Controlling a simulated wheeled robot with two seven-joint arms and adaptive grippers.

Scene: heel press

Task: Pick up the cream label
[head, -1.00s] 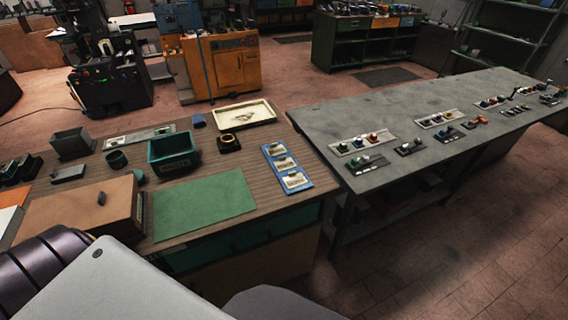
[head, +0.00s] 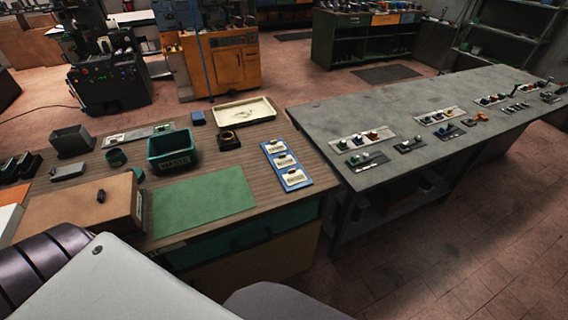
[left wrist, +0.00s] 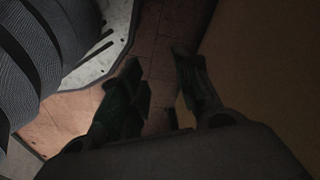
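Three cream labels lie in a row on a blue board at the right end of the wooden bench in the head view: a far one (head: 275,146), a middle one (head: 284,160) and a near one (head: 295,178). The blue board (head: 264,152) lies flat. Which label is meant, I cannot tell. My left gripper (left wrist: 158,68) shows in the left wrist view with its two fingers apart and nothing between them. It points down toward the floor, and no label is in that view. Neither gripper shows in the head view.
A green mat (head: 205,200) lies left of the blue board. Behind it stand a green bin (head: 172,160), a dark block (head: 229,141) and a cream tray (head: 262,108). A brown box (head: 75,207) sits at the left. A grey table (head: 400,115) with small parts stands to the right.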

